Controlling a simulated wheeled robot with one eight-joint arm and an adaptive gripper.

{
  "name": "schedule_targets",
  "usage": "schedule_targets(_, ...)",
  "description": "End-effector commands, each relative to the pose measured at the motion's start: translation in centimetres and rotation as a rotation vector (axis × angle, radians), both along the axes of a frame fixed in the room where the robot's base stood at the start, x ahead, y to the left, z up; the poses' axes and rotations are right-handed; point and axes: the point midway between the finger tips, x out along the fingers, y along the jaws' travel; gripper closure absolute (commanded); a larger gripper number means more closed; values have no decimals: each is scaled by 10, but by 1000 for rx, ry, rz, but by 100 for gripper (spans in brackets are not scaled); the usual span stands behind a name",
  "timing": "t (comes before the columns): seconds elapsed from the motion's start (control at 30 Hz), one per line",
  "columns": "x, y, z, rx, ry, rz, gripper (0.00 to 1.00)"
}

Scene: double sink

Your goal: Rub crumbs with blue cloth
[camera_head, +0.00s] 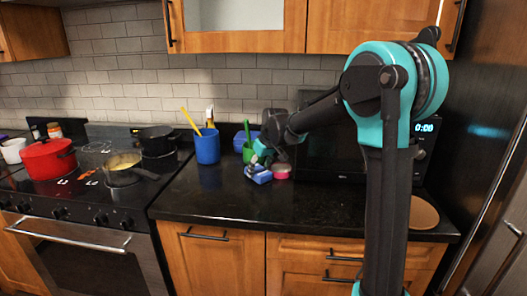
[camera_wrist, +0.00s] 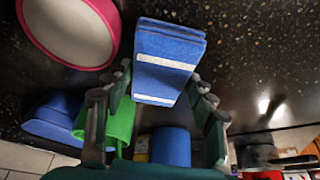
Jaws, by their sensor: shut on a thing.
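The blue cloth (camera_head: 258,175) is a folded blue block with white bands, low over the dark counter left of the pink container. In the wrist view the cloth (camera_wrist: 172,45) sits between the fingers of my gripper (camera_wrist: 163,82), which is shut on it. In the head view my gripper (camera_head: 266,156) is above the cloth, tilted down, partly hidden by my arm. I cannot tell whether the cloth touches the counter. Small orange bits (camera_head: 87,175) show on the stove top between the pots; I cannot tell whether they are the crumbs.
A pink round container (camera_head: 282,172), also in the wrist view (camera_wrist: 72,30), is close to the cloth. A blue cup (camera_head: 207,147) and green cup (camera_head: 247,154) stand behind. A red pot (camera_head: 47,160) and pan (camera_head: 122,170) are on the stove.

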Motion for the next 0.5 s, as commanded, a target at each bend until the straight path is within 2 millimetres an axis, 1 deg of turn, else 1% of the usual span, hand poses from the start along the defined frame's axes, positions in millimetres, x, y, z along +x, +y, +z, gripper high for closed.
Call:
schedule_targets(0.03, 0, 1, 15, 1, -1, 0, 71)
schedule_targets(0.5, 8, 3, 56, 0, -1, -4, 71)
